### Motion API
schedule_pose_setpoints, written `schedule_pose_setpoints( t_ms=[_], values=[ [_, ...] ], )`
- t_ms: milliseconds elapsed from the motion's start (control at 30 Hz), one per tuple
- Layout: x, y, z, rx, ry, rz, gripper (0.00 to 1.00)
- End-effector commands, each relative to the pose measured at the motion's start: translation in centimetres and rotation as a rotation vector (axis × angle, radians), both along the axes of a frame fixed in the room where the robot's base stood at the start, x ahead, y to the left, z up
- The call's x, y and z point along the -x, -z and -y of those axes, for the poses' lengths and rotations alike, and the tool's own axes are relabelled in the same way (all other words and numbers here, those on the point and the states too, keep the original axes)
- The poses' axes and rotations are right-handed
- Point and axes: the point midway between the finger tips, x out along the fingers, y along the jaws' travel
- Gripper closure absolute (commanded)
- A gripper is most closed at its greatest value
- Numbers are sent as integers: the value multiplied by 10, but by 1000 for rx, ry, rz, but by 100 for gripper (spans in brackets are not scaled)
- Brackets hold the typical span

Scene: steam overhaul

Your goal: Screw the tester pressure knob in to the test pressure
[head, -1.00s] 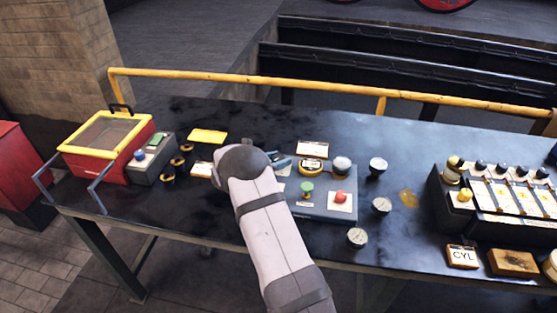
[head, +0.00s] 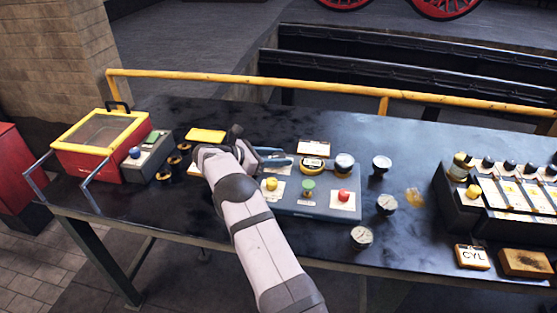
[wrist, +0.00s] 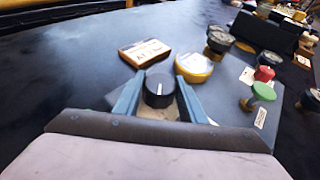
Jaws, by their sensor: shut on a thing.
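The tester is a blue-grey box (head: 335,211) on the dark bench, with yellow (head: 271,184), green (head: 308,185) and red (head: 343,196) buttons. My gripper (head: 284,157) reaches over its back left part. In the wrist view the two blue fingers of my gripper (wrist: 158,96) stand either side of a round black knob (wrist: 159,86) with a white pointer line. They are shut on it. The head view does not show this knob clearly. A yellow-ringed dial (head: 313,164) sits just right of the fingers and also shows in the wrist view (wrist: 194,66).
A label plate (head: 314,147) lies behind the dial. Several loose gauges (head: 381,163) stand right of the tester. A black rack (head: 460,207) stands farther right, a red box with a yellow rim (head: 88,163) at left. A yellow rail (head: 250,83) runs behind the bench.

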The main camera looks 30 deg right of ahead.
Motion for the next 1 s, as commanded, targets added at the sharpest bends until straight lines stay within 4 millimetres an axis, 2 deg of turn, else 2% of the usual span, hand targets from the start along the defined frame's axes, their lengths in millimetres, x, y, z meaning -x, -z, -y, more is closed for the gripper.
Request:
schedule_pose_setpoints(
  t_ms=[200, 233, 300, 667, 833, 1000],
  values=[
    [-1, -3, 1, 3, -1, 3, 85],
    [-1, -3, 1, 2, -1, 3, 58],
    [0, -3, 0, 2, -1, 3, 44],
    [-1, -1, -3, 0, -1, 2, 44],
    [-3, -6, -16, 0, -3, 3, 44],
    [-5, -15, -38, 0, -3, 5, 44]
  ],
)
